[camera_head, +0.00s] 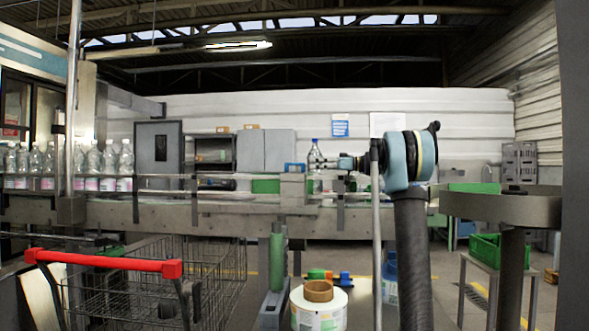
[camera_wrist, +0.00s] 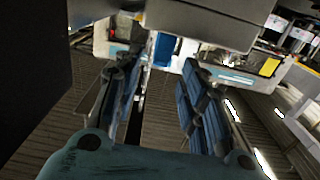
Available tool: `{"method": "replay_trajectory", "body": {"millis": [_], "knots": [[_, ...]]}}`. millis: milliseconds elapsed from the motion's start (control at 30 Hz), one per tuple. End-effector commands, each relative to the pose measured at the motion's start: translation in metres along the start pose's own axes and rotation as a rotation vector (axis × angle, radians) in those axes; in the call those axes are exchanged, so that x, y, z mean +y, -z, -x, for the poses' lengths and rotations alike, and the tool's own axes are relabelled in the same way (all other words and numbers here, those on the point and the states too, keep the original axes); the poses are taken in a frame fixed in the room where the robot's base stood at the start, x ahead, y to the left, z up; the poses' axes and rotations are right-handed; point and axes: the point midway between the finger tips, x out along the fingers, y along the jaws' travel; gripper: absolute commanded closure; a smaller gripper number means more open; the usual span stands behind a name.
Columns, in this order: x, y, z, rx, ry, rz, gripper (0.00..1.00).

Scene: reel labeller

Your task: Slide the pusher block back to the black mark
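A grey block (camera_head: 293,190) with a small blue piece (camera_head: 295,168) above it stands at the conveyor rail in the head view; it may be the pusher block, but I cannot be sure. A blue piece (camera_wrist: 163,48) also shows beyond my fingers in the wrist view. I cannot pick out the black mark with certainty. My gripper (camera_head: 340,163) points left at conveyor height, to the right of the grey block and close to a clear bottle (camera_head: 314,153). In the wrist view my gripper (camera_wrist: 155,70) has its two blue-padded fingers apart, with nothing held between them.
The conveyor (camera_head: 230,213) runs across the view, with several bottles (camera_head: 90,165) at the left. A wire cart (camera_head: 200,275) with a red handle stands in front at the left. A label reel (camera_head: 320,305) is at the front centre. A green crate (camera_head: 485,249) sits at the right.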

Motion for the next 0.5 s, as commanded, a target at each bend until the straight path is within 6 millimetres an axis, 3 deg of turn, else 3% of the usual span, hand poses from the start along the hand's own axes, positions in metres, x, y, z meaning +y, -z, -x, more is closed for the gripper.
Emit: {"method": "replay_trajectory", "body": {"millis": [300,500], "knots": [[-0.001,0.000,-0.057,0.000,0.004,0.000,0.62],[-0.001,0.000,-0.082,0.000,0.002,0.000,0.62]]}}
